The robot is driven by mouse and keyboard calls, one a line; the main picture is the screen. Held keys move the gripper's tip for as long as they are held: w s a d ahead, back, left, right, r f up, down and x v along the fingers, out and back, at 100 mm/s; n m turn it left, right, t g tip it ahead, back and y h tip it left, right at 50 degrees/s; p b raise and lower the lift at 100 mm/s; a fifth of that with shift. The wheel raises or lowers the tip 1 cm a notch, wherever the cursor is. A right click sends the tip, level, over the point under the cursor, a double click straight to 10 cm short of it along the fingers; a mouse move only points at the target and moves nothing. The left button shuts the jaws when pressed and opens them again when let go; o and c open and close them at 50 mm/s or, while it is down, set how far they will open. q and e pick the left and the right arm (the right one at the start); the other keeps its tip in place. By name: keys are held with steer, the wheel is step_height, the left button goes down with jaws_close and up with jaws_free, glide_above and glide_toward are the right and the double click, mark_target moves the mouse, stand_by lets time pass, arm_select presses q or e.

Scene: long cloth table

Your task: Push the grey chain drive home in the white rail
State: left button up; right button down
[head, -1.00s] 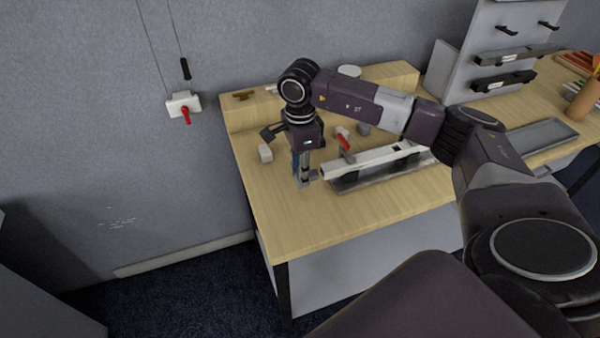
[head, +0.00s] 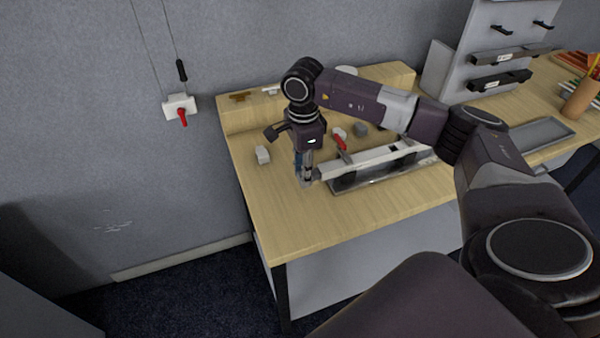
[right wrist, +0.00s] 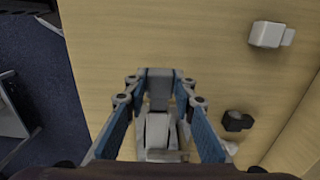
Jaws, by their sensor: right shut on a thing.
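The white rail (head: 372,157) lies in a grey metal tray (head: 385,180) on the wooden table in the head view. My right gripper (head: 305,178) points down at the rail's left end, low over the table. It is shut on the grey chain drive, whose grey block (right wrist: 159,88) shows between the blue-sided fingers in the right wrist view. The chain drive sits at the end of the white rail, which also shows in that view (right wrist: 157,130). How far it is inside the rail is hidden. My left gripper is in neither view.
A pale block (head: 263,155) lies left of the gripper. A red-handled part (head: 340,139) and a grey block (head: 361,130) lie behind the rail. A rack panel (head: 490,60) stands at the right. The table's front left area is clear.

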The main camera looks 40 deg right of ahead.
steer(key=shift+s+d+b, duration=0.25)
steer(key=shift+d+b, duration=0.05)
steer(key=shift+d, duration=0.85)
steer(key=c, duration=1.5)
jaws_free()
steer(key=shift+c, duration=0.2)
steer(key=shift+r, duration=0.3)
step_height(320, 180, up, 11)
steer(key=shift+r, duration=0.2)
steer(key=shift+f, duration=0.1)
